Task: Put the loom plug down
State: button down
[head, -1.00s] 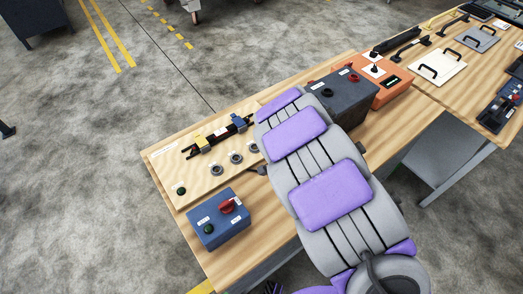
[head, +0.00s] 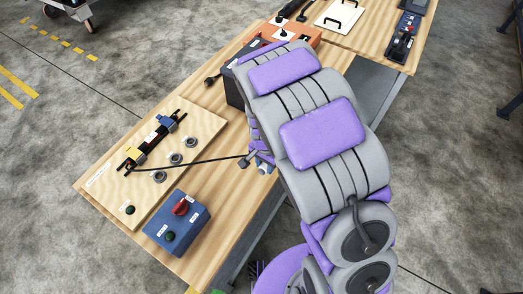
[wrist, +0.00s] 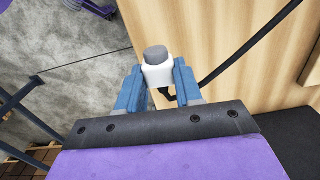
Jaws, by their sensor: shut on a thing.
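The loom plug (wrist: 158,70) is a white block with a rounded grey end. In the wrist view it sits between the two blue fingers of my gripper (wrist: 157,86), which is shut on it. In the head view my gripper (head: 258,158) is small and partly hidden by my arm, beside the bench's front edge and right of the blue box. A black cable (head: 195,161) runs from the wooden board to the gripper. The cable (wrist: 240,50) also crosses the wrist view at the upper right. Where it joins the plug is not clear.
The wooden board (head: 112,193) carries a black-and-blue part (head: 157,138) and several grey rings. A blue box (head: 177,224) with a red knob stands in front. Bare bench (head: 215,192) lies between that box and my gripper. An orange box (head: 300,33) is farther back.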

jog(key=s+d, duration=0.4)
jog(key=w+a, duration=0.1)
jog(key=w, duration=0.4)
jog(key=w+a+f+b, duration=0.1)
jog(key=w, duration=0.4)
jog(key=w+a+f+b, duration=0.1)
jog(key=w+a, duration=0.1)
jog(key=w, duration=0.3)
jog(key=shift+w, duration=0.1)
jog(key=shift+f+b, duration=0.45)
jog(key=shift+f, duration=1.4)
jog(key=shift+r+n, duration=0.1)
jog(key=shift+n, duration=0.2)
jog(key=c, duration=0.7)
grip_release()
jog(key=shift+c, duration=0.2)
jog(key=shift+r, duration=0.1)
